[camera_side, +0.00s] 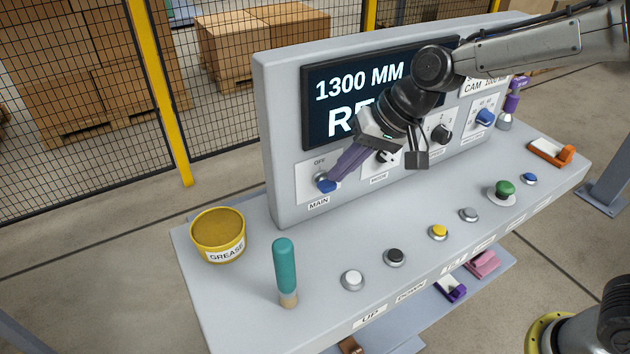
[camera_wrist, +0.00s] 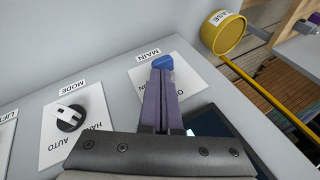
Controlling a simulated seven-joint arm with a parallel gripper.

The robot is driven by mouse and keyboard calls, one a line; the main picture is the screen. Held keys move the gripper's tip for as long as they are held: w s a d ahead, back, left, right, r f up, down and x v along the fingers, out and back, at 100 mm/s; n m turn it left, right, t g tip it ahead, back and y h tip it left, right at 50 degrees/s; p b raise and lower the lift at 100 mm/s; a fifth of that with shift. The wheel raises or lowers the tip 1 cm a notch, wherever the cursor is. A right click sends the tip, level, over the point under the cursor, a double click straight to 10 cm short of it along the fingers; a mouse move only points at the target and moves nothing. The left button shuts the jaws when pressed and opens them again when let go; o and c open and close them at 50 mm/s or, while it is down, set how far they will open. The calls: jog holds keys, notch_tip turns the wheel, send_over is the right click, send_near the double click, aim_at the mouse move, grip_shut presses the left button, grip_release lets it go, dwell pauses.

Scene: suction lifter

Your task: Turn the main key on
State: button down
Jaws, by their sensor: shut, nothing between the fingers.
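The main key is a blue-handled switch (camera_side: 326,184) on a white plate lettered OFF and MAIN, at the lower left of the upright panel. In the wrist view the blue key (camera_wrist: 163,62) shows just beyond my fingertips, by the MAIN label. My gripper (camera_side: 333,178) has long purple fingers that are shut together, with nothing between them. The fingertips are at the key and appear to touch it or lie very close. The fingers hide part of the key and its plate, so the direction it points is hard to tell.
A mode knob (camera_wrist: 70,118) sits beside the MAIN plate. A yellow grease tub (camera_side: 218,235) and a teal-handled brush (camera_side: 285,270) stand on the console's left. Several push buttons, including a yellow one (camera_side: 438,232), line the console top. A screen (camera_side: 320,105) is above.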

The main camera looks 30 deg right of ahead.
jog(key=shift+d+f, duration=0.5)
dwell(0.6)
jog(key=shift+r, duration=0.1)
notch_tip(320, 180, up, 6)
jog(key=s+d+r+t, duration=0.1)
jog(key=s+d+r, duration=0.65)
jog(key=d, duration=0.25)
jog(key=s+d+f+n+h, duration=0.1)
jog(key=s+d+f, duration=0.3)
jog(key=s, duration=0.5)
jog(key=s+d+f+n+h, duration=0.2)
jog(key=s+d+f, duration=0.3)
jog(key=s, duration=0.4)
jog(key=shift+d+f+h, duration=0.2)
jog(key=shift+f+h, duration=0.2)
jog(key=shift+h, duration=0.3)
